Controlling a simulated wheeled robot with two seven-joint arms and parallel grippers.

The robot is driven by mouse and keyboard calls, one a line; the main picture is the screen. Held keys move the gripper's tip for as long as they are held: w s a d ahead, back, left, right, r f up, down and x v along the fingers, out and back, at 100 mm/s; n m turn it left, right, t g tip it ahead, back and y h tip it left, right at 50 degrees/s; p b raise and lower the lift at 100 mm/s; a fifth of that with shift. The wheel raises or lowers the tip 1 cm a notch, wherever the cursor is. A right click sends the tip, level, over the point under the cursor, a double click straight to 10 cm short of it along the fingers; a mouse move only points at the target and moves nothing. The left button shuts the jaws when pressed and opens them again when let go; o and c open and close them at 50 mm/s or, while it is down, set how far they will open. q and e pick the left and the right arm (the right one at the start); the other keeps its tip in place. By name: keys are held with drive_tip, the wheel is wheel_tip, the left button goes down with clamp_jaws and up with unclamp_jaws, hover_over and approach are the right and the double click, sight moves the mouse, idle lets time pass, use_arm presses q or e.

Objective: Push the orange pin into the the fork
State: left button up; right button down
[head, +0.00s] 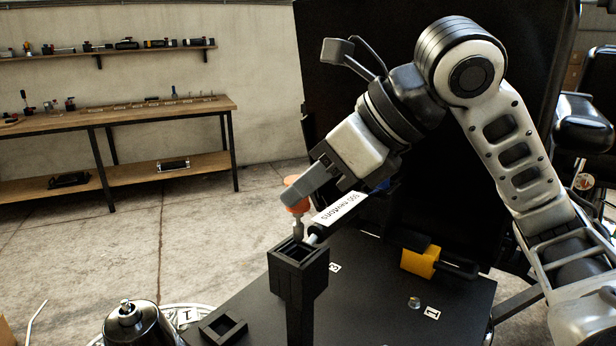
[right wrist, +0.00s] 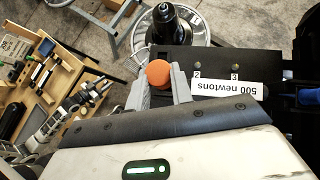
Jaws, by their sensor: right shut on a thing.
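The orange pin (head: 297,192) has a round orange head and a metal shaft pointing down. My right gripper (head: 302,194) is shut on the orange head, which also shows between the fingertips in the right wrist view (right wrist: 159,73). The pin is upright, its lower end just above or at the mouth of a square black holder (head: 298,268); I cannot tell whether it touches. No part is clearly recognisable as the fork; this holder may belong to it. My left gripper is not in view.
A black bar labelled "500 newtons" (head: 340,207) slants close beside the pin. A yellow block (head: 420,262) stands on the black tabletop (head: 380,300). A small black square frame (head: 222,327) lies front left. A wooden workbench (head: 130,108) stands far left.

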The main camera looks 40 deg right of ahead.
sight(308, 206)
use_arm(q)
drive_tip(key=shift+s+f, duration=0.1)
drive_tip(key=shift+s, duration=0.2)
use_arm(e)
drive_tip(key=shift+f, duration=0.15)
use_arm(q)
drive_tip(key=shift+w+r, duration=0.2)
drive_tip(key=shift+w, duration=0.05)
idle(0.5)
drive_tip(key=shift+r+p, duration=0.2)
drive_tip(key=shift+p, duration=0.2)
idle(0.4)
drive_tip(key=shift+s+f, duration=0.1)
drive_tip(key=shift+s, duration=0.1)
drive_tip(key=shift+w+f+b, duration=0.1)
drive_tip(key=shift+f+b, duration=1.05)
drive_tip(key=shift+b, duration=0.1)
use_arm(e)
drive_tip(key=shift+f, duration=1.4)
